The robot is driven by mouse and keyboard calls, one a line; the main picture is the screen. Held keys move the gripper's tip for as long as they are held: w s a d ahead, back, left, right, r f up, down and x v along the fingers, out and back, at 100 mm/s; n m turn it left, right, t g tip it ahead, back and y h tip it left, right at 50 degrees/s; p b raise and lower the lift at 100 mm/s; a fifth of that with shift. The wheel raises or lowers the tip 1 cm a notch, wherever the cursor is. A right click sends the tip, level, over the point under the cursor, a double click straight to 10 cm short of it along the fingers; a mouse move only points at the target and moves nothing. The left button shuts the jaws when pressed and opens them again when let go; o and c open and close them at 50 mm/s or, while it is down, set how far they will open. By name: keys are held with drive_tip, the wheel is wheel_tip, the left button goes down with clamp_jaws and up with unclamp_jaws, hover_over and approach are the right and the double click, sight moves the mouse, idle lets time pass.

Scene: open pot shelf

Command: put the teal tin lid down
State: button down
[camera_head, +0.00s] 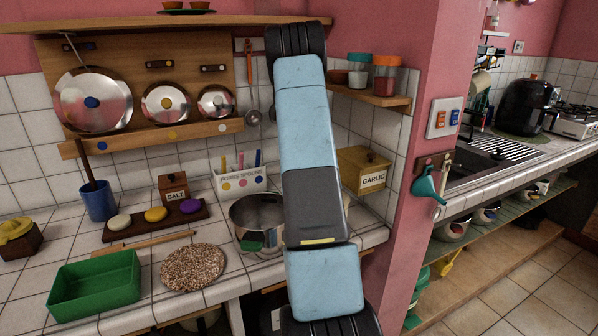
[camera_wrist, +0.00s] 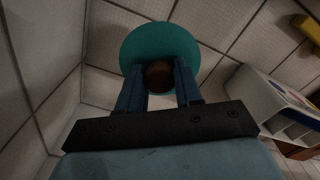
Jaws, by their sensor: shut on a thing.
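The teal tin lid (camera_wrist: 150,38) is a round teal disc with a dark brown knob (camera_wrist: 158,76), seen in the wrist view. My gripper (camera_wrist: 159,82) is shut on the knob, one dark blue finger on either side. The lid is beyond the fingertips, in front of pale tiles; I cannot tell whether it touches them. In the head view my arm hides the gripper and the lid.
A white forks-and-spoons holder (camera_head: 240,181) stands on the tiled counter; a pale box shows at right in the wrist view (camera_wrist: 262,103). A metal pot (camera_head: 258,213), a garlic box (camera_head: 362,170) and a green tray (camera_head: 95,284) are on the counter.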

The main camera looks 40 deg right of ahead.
drive_tip(key=shift+f, duration=2.4)
drive_tip(key=shift+f, duration=0.1)
drive_tip(key=c, duration=0.8)
unclamp_jaws()
drive_tip(key=shift+o, duration=0.2)
